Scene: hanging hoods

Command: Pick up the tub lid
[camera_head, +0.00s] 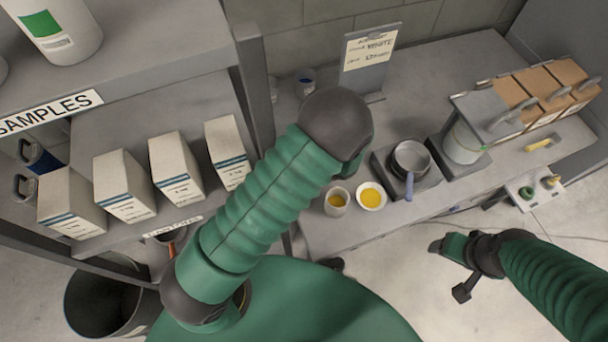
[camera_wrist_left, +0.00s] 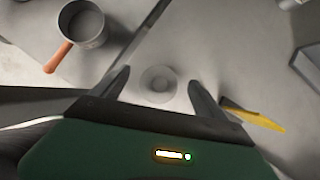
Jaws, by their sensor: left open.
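In the left wrist view a pale, round disc with a raised centre (camera_wrist_left: 158,84) lies flat on a grey surface; it looks like the tub lid. My left gripper (camera_wrist_left: 159,80) is open, with one dark finger on each side of the disc. I see no contact between fingers and disc. In the head view the left gripper is hidden behind my green arm, and I cannot make out the lid there. My right gripper (camera_head: 452,268) hangs in front of the bench, over the floor; its jaws are unclear.
A pot with an orange handle (camera_wrist_left: 84,26) and a yellow tool (camera_wrist_left: 255,117) flank the disc. On the bench are a grey pan (camera_head: 411,158), a cup (camera_head: 337,201), a bowl (camera_head: 371,195), a white tub (camera_head: 462,145) and a sign (camera_head: 368,55). Shelves with boxes (camera_head: 124,185) stand left.

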